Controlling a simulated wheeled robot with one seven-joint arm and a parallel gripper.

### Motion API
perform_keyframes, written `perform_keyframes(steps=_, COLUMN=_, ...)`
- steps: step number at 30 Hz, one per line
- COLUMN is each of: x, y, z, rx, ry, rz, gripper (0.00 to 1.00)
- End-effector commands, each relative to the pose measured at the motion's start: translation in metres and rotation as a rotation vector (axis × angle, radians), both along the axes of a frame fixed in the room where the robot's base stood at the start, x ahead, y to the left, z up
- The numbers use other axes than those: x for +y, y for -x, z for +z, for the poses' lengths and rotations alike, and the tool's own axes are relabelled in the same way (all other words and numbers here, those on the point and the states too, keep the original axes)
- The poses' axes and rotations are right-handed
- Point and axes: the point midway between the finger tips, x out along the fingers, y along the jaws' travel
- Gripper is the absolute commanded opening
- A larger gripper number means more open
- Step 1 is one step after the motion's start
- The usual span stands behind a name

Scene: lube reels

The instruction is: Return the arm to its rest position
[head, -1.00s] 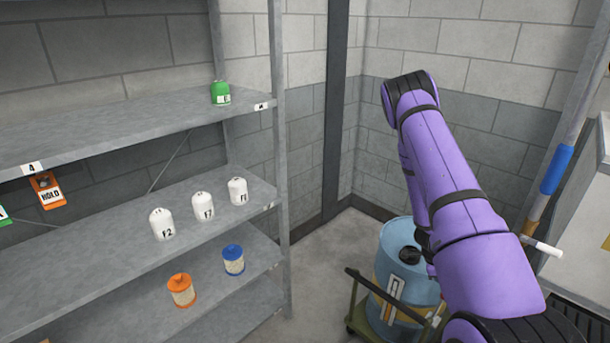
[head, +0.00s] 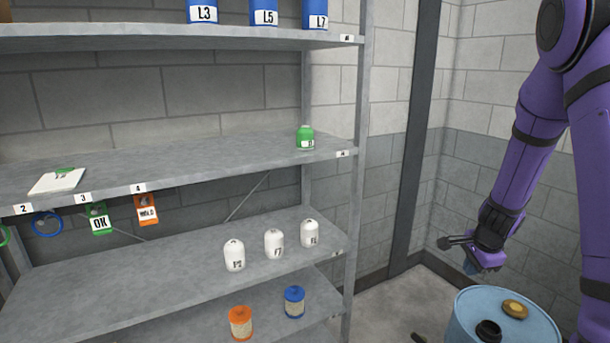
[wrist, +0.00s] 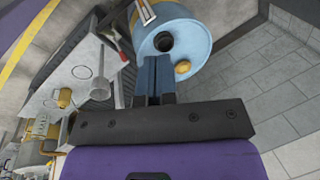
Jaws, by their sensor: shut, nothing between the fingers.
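My purple arm (head: 535,130) stands at the right of the head view, bent with its forearm hanging down. My gripper (head: 474,266) is at its lower end, above and left of the blue drum, with open air around it. In the wrist view my gripper's blue fingers (wrist: 155,80) are together with nothing between them. The blue drum (wrist: 178,35) shows just beyond the fingertips there, and I see no contact.
A grey metal shelf unit (head: 230,165) fills the left, holding white canisters (head: 274,243), a green bottle (head: 305,138), and orange and blue filters (head: 294,302). The blue drum (head: 500,318) stands low at right. Floor (head: 390,305) shows between shelf and drum.

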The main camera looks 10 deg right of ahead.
Motion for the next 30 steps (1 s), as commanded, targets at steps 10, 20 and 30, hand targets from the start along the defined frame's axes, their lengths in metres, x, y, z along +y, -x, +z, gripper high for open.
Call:
perform_keyframes(steps=10, x=0.074, y=0.023, z=0.112, rx=-0.103, ry=0.013, rz=0.407, gripper=0.00)
perform_keyframes(steps=20, x=0.131, y=0.079, z=0.192, rx=-0.164, ry=0.099, rz=0.782, gripper=0.00)
perform_keyframes(steps=30, x=0.169, y=0.158, z=0.248, rx=-0.188, ry=0.263, rz=1.137, gripper=0.00)
